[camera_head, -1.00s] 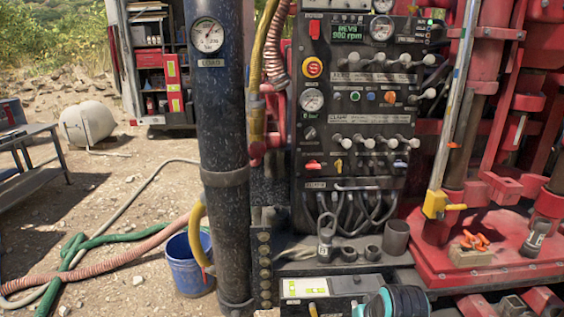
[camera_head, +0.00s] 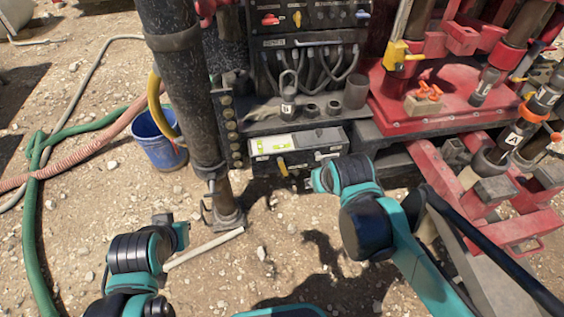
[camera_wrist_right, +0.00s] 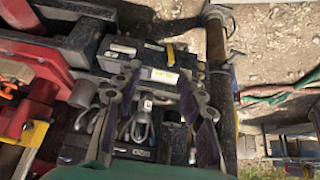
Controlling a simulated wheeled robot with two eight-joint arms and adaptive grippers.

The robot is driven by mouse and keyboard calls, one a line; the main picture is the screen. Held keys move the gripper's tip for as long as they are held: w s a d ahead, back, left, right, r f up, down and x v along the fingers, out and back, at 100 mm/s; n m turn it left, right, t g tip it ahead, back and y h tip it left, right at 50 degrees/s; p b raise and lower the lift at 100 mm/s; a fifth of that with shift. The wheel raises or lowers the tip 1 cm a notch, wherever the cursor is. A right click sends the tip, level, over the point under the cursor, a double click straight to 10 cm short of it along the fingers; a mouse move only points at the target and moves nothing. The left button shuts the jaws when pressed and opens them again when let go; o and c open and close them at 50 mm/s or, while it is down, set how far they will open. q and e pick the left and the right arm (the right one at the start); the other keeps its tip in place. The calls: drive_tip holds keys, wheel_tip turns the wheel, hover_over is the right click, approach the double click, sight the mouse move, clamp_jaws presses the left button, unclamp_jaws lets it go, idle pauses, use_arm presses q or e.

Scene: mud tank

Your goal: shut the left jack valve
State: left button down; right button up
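A grey valve box (camera_head: 335,137) with a white and yellow-green label sits low on the rig's front. A yellow lever (camera_head: 282,167) hangs down from its left part; a pale lever (camera_head: 326,155) at its right points sideways. I cannot read which valve each one works. The right wrist view shows the box and the yellow lever (camera_wrist_right: 170,54). My right gripper (camera_head: 314,181) is just below the box, apart from the yellow lever. In the wrist view its fingers (camera_wrist_right: 160,73) are spread and empty. My left gripper (camera_head: 183,233) is low at left, its fingers unclear.
A black jack leg (camera_head: 188,85) stands left of the box, with a pale bar (camera_head: 204,249) on the ground by its foot. A blue bucket (camera_head: 158,140) and hoses lie further left. Red steel frames (camera_head: 480,200) crowd the right. Gravel before the box is open.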

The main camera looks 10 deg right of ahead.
drive_tip(key=w+a+f, duration=0.1)
drive_tip(key=w+f, duration=0.1)
drive_tip(key=w, duration=0.8)
drive_tip(key=g+h+p, duration=0.2)
hover_over(283, 169)
drive_tip(key=s+a, duration=0.2)
drive_tip(key=s, duration=0.1)
drive_tip(key=shift+n, duration=0.4)
drive_tip(key=f, duration=2.1)
drive_tip(key=shift+w+d+f, duration=0.2)
drive_tip(key=shift+d+f, duration=0.05)
drive_tip(key=shift+w+f, duration=0.15)
drive_tip(key=shift+f, duration=0.6)
drive_tip(key=b+x, duration=0.3)
drive_tip(key=x, duration=0.4)
drive_tip(key=shift+d, duration=0.15)
clamp_jaws()
